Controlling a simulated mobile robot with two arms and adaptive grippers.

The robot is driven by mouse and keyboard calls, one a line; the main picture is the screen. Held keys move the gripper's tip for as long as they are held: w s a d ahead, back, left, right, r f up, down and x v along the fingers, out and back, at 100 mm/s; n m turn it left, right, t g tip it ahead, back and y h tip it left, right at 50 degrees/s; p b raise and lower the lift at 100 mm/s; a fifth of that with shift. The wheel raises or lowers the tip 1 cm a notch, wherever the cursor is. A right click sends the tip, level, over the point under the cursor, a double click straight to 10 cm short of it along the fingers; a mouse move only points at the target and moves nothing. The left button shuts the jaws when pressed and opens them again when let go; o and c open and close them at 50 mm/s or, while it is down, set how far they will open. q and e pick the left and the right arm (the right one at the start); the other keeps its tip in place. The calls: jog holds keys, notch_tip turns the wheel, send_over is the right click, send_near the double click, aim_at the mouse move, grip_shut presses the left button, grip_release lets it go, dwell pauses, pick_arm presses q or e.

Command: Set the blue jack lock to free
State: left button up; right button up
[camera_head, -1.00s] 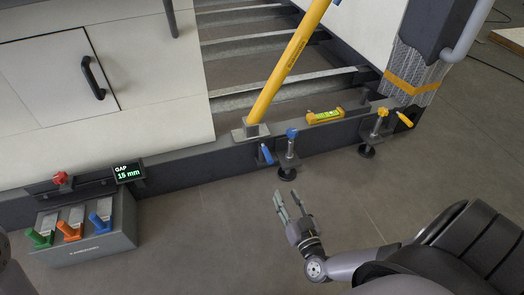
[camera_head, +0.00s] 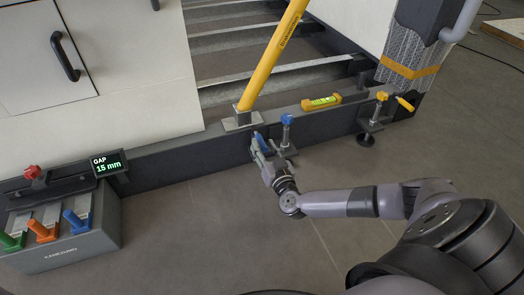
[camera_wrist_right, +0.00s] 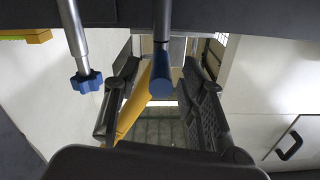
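The blue jack is on the dark frame beam; its blue star knob (camera_head: 287,119) stands on a threaded post. The blue lock lever (camera_head: 262,141) is just left of it, partly hidden by my right gripper (camera_head: 260,149). In the right wrist view, the lever's blue end (camera_wrist_right: 161,83) shows between the parted fingers of my right gripper (camera_wrist_right: 161,72), with gaps on both sides. The blue knob (camera_wrist_right: 86,81) is outside the fingers, to the left. My right gripper is open around the lever. My left gripper is out of view.
A yellow brace (camera_head: 273,55) rises left of the jack. A yellow level (camera_head: 321,103) lies on the beam. A yellow jack (camera_head: 382,97) stands right. A gap display (camera_head: 108,163) reads 15 mm. A grey box (camera_head: 78,246) with green, orange and blue handles stands lower left.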

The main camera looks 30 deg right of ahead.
jog(key=shift+b+x, duration=0.35)
jog(key=shift+x, duration=0.65)
grip_shut()
